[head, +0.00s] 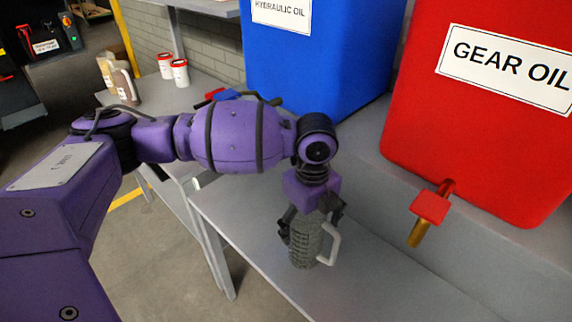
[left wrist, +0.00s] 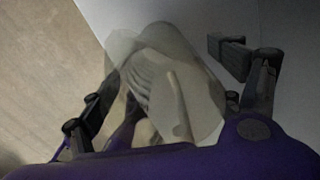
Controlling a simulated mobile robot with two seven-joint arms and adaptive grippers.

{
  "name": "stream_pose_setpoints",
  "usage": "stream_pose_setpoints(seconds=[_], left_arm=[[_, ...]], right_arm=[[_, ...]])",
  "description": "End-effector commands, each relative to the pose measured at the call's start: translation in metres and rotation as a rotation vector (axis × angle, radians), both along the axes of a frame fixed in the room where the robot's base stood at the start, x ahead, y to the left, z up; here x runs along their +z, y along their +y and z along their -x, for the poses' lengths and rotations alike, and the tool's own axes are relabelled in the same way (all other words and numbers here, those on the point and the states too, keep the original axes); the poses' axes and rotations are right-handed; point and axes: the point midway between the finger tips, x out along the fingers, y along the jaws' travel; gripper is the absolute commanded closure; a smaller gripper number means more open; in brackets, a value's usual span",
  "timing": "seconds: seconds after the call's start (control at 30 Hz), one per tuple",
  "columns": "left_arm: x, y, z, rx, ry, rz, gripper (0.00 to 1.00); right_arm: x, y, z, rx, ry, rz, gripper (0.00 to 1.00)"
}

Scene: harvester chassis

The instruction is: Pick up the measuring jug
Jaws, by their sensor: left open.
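The measuring jug (head: 306,246) is a greyish, see-through jug with a pale handle on its right side. It stands upright on the grey bench (head: 262,248). My left gripper (head: 311,222) points down over the jug in the head view, its fingers on either side of the upper part. In the left wrist view the jug (left wrist: 178,85) lies between the two spread fingers of my left gripper (left wrist: 165,95). The fingers are open, and I cannot tell whether either touches the jug. My right gripper is not in view.
A red gear oil tank (head: 480,130) with a red tap (head: 430,207) stands right of the jug. A blue hydraulic oil tank (head: 310,65) stands behind. Bottles (head: 122,80) and white tubs (head: 180,73) stand on the far bench. Bare bench lies in front of the jug.

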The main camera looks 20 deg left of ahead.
Motion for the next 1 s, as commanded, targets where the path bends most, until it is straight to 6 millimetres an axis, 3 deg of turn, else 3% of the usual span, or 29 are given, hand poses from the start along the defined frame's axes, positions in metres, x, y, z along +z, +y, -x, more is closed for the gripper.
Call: stream_pose_setpoints(seconds=[0.2,0.6,1.0], left_arm=[[-0.002,0.0,-0.001,0.0,-0.002,0.001,0.15],[0.0,0.0,-0.001,0.0,-0.004,0.001,0.65],[0.01,-0.001,-0.002,0.0,-0.007,0.002,0.65]], right_arm=[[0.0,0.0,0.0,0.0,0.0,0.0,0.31],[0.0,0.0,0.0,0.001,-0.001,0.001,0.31],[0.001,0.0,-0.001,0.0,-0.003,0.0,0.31]])
